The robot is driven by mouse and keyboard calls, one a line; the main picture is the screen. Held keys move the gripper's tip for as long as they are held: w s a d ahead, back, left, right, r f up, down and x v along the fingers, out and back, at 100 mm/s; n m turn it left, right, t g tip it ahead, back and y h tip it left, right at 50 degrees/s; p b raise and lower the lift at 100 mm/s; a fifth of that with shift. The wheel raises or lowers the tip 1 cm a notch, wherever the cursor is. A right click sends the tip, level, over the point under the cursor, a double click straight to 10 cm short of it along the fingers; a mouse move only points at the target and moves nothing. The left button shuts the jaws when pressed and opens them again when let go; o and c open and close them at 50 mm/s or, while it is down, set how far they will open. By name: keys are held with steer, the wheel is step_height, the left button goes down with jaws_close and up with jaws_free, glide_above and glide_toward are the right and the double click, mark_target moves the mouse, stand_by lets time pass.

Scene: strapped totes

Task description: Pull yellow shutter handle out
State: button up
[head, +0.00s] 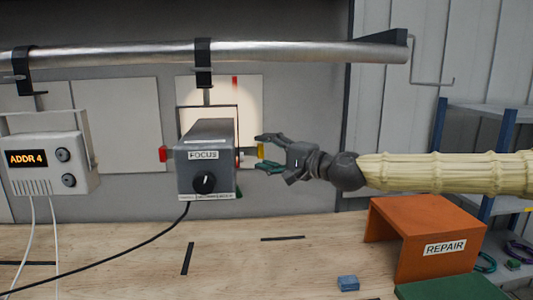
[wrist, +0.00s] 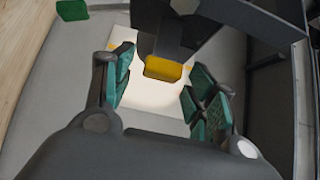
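The yellow shutter handle (wrist: 163,69) shows in the wrist view, in front of the dark lamp housing. In the head view a small part of the yellow handle (head: 261,151) shows at the right side of the grey lamp box (head: 204,165) labelled FOCUS. My gripper (head: 265,153) is open, its fingers above and below the handle. In the wrist view my gripper (wrist: 165,92) has its green-padded fingers on both sides of the handle, with a gap on each side. The handle lies near the fingertips and is not gripped.
A metal pipe (head: 290,52) with black clamps runs above the lamp. A red tab (head: 163,154) is on the lamp's left. An ADDR 4 box (head: 48,163) hangs at left. An orange REPAIR stand (head: 425,228) and a blue block (head: 348,283) are on the wooden bench (head: 265,262).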

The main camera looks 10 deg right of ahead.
steer(key=shift+a, duration=0.2)
steer(key=v, duration=1.2)
steer(key=shift+d, duration=0.1)
